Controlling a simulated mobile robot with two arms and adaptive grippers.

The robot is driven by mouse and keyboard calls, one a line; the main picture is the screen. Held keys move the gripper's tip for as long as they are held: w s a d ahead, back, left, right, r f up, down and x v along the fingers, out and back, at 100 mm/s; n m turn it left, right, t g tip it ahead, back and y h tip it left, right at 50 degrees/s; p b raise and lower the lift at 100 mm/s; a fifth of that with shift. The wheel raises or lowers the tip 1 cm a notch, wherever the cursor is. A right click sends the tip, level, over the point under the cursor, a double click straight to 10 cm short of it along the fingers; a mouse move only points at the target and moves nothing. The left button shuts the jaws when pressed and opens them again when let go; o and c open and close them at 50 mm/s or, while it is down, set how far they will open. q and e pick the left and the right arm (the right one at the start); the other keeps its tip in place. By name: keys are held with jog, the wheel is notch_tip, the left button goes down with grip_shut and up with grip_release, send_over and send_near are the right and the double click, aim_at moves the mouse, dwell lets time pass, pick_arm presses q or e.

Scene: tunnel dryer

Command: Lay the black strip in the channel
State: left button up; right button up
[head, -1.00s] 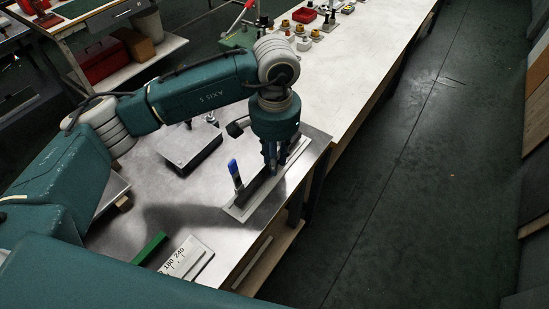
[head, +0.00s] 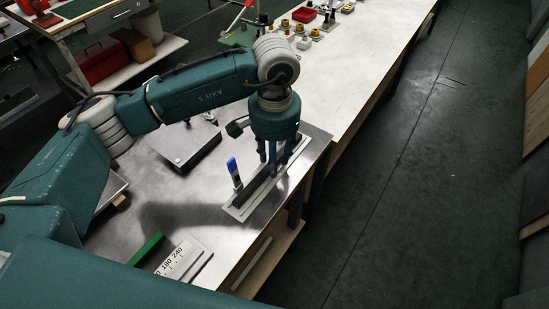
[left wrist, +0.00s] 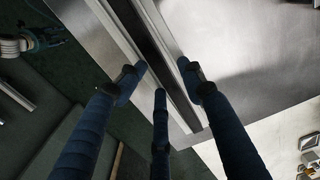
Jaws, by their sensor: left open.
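The channel (head: 237,212) is a long pale grey piece on the metal table top, running diagonally near its right edge. The black strip (head: 257,188) shows as a dark band along it. In the left wrist view the strip (left wrist: 153,38) lies between the two light walls of the channel (left wrist: 113,31); how deep it sits I cannot tell. My left gripper (head: 274,170) is open over the far half of the channel, fingers pointing down. In the left wrist view its fingertips (left wrist: 161,82) are spread around the strip, apart from one another. My right gripper is not in view.
A blue-capped upright object (head: 234,173) stands beside the channel's near half. A grey block (head: 187,148) lies left of it. A green bar (head: 147,249) and a numbered scale plate (head: 187,262) lie at the front. The table's right edge is close to the channel.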

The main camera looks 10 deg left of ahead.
pick_arm(q)
jog(key=shift+s+r, duration=0.1)
jog(key=shift+r+p, duration=0.8)
jog(key=shift+p, duration=0.3)
notch_tip(320, 180, up, 11)
jog(key=b, duration=0.3)
jog(key=shift+r, duration=0.2)
jog(key=shift+f, duration=0.1)
